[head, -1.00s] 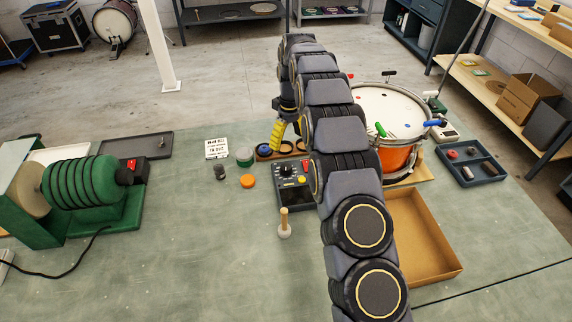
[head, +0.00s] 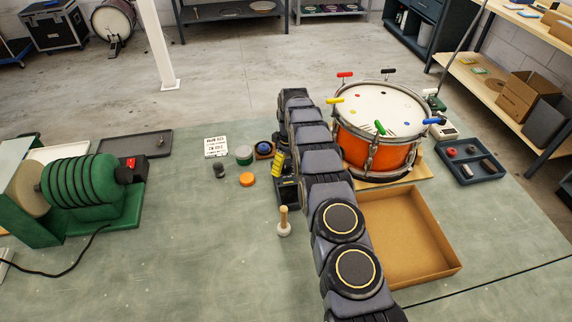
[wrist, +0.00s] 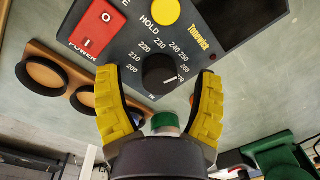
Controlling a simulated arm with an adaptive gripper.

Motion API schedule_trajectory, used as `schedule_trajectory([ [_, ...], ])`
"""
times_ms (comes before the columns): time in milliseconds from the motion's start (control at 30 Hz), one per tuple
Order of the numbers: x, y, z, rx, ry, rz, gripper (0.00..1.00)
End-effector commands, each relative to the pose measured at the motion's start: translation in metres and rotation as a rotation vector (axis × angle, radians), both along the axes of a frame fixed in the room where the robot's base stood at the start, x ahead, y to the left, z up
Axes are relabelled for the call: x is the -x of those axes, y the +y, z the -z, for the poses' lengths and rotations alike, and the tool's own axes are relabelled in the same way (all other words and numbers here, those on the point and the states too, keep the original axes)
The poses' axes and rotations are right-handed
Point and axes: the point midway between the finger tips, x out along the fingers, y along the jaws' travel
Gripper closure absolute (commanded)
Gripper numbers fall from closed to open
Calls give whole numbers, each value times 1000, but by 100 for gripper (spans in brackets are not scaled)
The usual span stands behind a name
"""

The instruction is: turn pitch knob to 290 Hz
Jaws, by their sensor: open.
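The dark control box shows in the wrist view (wrist: 215,65), and a small part of it in the head view (head: 287,192); my arm hides the rest there. Its black pitch knob (wrist: 159,73) has a white pointer aimed right, close to a partly hidden mark ending in 70. Marks from 200 upward curve around the knob. My gripper (wrist: 157,75) is open, with its yellow fingers on either side of the knob in the picture and gaps to both. I cannot tell how high the fingertips are above the panel. One yellow finger shows in the head view (head: 278,160).
A red power switch (wrist: 96,29) and a yellow hold button (wrist: 166,11) are on the panel. An orange drum (head: 375,140) and an open cardboard tray (head: 425,235) are to the right. A white card (head: 216,146) lies left.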

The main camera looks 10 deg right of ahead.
Motion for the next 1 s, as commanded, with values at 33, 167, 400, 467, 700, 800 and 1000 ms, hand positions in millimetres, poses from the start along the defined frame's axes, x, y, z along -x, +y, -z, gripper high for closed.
schedule_trajectory([
  [33, 0, 0, 2, -1, -1, 0, 33],
  [167, 0, 0, 3, 0, -3, 0, 33],
  [400, 0, 0, 3, 0, -3, 0, 93],
  [467, 0, 0, 3, 0, -3, 0, 98],
  [700, -1, 0, 3, 1, -3, 5, 98],
  [800, 0, 0, 3, 0, -3, 22, 98],
  [1000, 0, 0, 4, 0, -3, 106, 98],
])
